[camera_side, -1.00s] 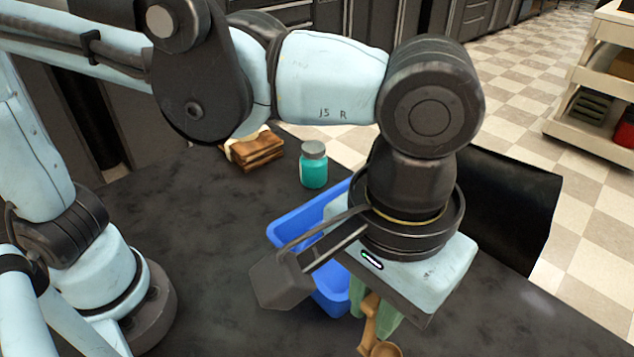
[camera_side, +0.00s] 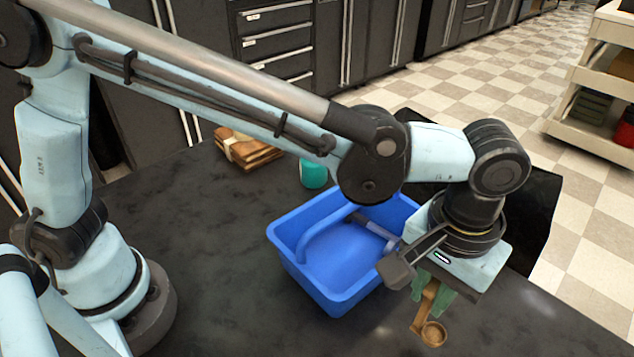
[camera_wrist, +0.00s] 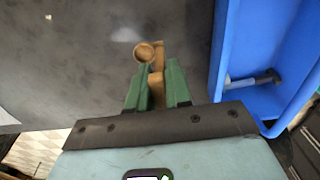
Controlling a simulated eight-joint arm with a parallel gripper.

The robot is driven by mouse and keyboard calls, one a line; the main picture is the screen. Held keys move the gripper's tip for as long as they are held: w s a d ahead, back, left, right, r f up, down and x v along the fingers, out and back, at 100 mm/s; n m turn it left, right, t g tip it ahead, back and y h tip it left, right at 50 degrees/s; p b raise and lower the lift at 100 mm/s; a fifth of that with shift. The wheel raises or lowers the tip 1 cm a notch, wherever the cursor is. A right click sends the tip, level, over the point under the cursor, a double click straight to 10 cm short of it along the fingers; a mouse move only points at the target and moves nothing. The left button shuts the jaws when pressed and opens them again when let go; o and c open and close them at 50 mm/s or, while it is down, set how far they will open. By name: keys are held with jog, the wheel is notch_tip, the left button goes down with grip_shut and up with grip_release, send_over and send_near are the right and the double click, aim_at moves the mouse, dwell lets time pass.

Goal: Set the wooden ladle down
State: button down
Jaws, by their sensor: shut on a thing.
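The wooden ladle (camera_side: 433,332) is a brown ladle with a round bowl at its lower end. My gripper (camera_side: 432,293) has green fingers and is shut on the ladle's handle, to the right of the blue bin. In the side view the ladle hangs down with its bowl lowest, near the dark tabletop (camera_side: 225,290); I cannot tell whether it touches. In the wrist view the ladle (camera_wrist: 148,52) sticks out beyond the fingers (camera_wrist: 156,88), with the bowl at the far end. The part of the handle between the fingers is mostly hidden.
A blue bin (camera_side: 343,296) stands just left of my gripper, with a blue-grey handled tool (camera_side: 372,228) inside. A teal jar (camera_side: 313,174) and a tied brown bundle (camera_side: 247,150) stand behind it. The tabletop is clear in front of the bin.

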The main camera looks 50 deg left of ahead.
aim_at(425, 308)
jog(key=shift+f, duration=2.05)
jog(key=shift+w+f, duration=0.1)
jog(key=shift+f, duration=0.1)
jog(key=c, duration=1.1)
grip_release()
jog(key=shift+o, duration=0.2)
jog(key=shift+r, duration=0.15)
notch_tip(425, 308, up, 12)
jog(key=shift+a, duration=0.1)
jog(key=w+a+r+t+h, duration=0.1)
jog(key=w+a, duration=0.2)
jog(key=a, duration=0.7)
jog(key=s+a+f+t, duration=0.2)
jog(key=a+t, duration=0.1)
jog(key=a, duration=0.8)
jog(key=s+a+f+t+y, duration=0.1)
jog(key=s+a+f+t, duration=0.1)
jog(key=a, duration=0.9)
jog(key=shift+a+f+t, duration=0.2)
jog(key=shift+f+t, duration=0.4)
jog(key=shift+f, duration=0.1)
